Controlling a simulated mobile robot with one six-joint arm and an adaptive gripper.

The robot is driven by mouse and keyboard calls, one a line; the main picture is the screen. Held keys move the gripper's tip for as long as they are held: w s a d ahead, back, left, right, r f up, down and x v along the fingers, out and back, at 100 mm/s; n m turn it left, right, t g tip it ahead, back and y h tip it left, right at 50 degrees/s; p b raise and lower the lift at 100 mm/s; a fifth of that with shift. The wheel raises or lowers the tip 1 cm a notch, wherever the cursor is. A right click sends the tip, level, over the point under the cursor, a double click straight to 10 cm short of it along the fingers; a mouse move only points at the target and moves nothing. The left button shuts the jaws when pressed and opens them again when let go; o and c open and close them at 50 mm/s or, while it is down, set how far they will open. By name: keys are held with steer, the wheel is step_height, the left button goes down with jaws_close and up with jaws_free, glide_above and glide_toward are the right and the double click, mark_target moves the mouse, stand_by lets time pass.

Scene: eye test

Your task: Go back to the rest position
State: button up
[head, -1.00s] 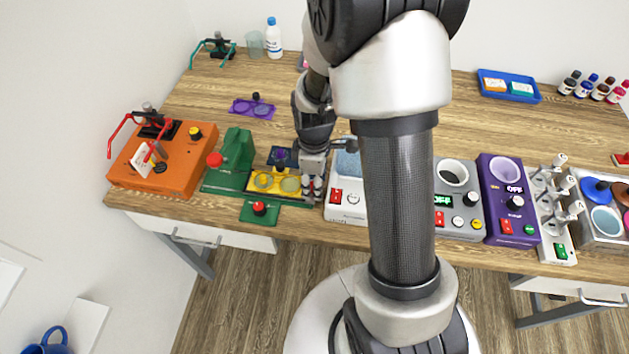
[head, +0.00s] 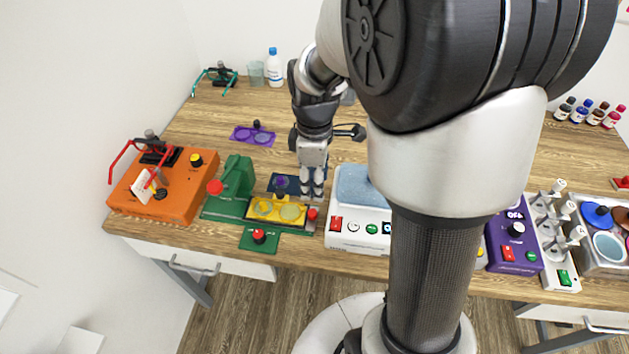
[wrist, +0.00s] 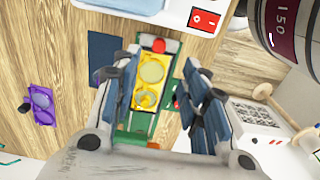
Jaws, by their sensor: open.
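My gripper (head: 312,194) is open, with nothing between its fingers. In the head view it hangs, pointing down, just behind the right end of a green press-like device (head: 237,178) with a yellow plate (head: 292,222). The wrist view shows the fingers (wrist: 160,88) spread apart, with the yellow plate (wrist: 136,92) visible between and beyond them, apart from them. Two round lenses lie on the plate. My arm covers much of the right half of the head view.
An orange device (head: 180,208) with red glasses stands left. A white bath (head: 350,238) with a blue basin is close on the right. A purple lens holder (head: 243,133), a white bottle (head: 274,68) and a beaker (head: 256,74) are behind. The table's back middle is clear.

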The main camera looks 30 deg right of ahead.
steer(key=s+a+r+m+t, duration=0.2)
steer(key=s+r+m, duration=0.3)
steer(key=s, duration=0.3)
steer(key=s+a+r+m+t, duration=0.2)
steer(key=s+a+r+m, duration=0.3)
steer(key=s+r, duration=0.3)
steer(key=shift+s+r+m+t, duration=0.15)
steer(key=shift+s+m+t, duration=0.15)
steer(key=shift+m, duration=0.1)
steer(key=shift+w, duration=0.1)
stand_by(1.3)
